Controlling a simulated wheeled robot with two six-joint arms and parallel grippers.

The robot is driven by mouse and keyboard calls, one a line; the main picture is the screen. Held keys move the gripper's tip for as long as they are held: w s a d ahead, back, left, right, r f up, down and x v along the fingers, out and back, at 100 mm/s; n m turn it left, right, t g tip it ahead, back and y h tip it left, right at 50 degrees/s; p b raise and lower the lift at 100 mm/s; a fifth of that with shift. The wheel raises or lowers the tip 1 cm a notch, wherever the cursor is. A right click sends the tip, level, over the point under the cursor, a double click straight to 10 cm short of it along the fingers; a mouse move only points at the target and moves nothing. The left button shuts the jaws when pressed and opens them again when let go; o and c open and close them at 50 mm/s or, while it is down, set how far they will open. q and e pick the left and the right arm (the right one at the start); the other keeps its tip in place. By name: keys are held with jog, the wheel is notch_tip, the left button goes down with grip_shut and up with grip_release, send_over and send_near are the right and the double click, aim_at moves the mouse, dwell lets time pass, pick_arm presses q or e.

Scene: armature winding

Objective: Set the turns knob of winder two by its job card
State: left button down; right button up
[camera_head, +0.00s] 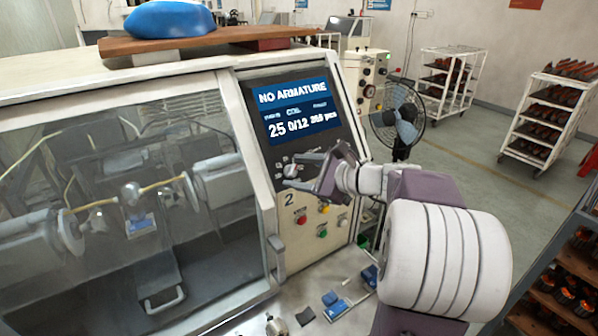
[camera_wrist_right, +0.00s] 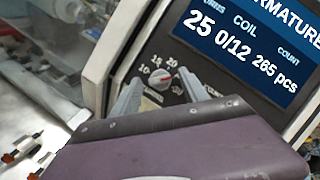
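Winder two (camera_head: 288,197), marked "2", has a blue screen (camera_head: 295,112) reading "NO ARMATURE", 25 turns and coil 0/12; the screen also shows in the right wrist view (camera_wrist_right: 250,45). Below it is the turns knob (camera_wrist_right: 160,80), a small round grey knob with a red mark, ringed by numbers such as 16, 18 and 20. My right gripper (camera_head: 312,170) is at the panel, open, its fingers on either side of the knob in the right wrist view (camera_wrist_right: 157,90). I cannot tell whether they touch it. I cannot make out a job card. My left gripper is out of view.
A red button (camera_head: 301,217) and a green button (camera_head: 322,233) sit below the knob. The clear guard (camera_head: 130,190) is left of the panel. Small blue parts (camera_head: 335,307) lie on the ledge. A fan (camera_head: 400,120) and racks (camera_head: 545,120) stand behind.

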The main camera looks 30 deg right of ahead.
jog(key=shift+s+d+r, duration=0.1)
jog(key=shift+s+d, duration=0.1)
jog(key=shift+s, duration=0.15)
jog(key=b+v, duration=0.2)
jog(key=v, duration=0.6)
jog(key=shift+s, duration=0.1)
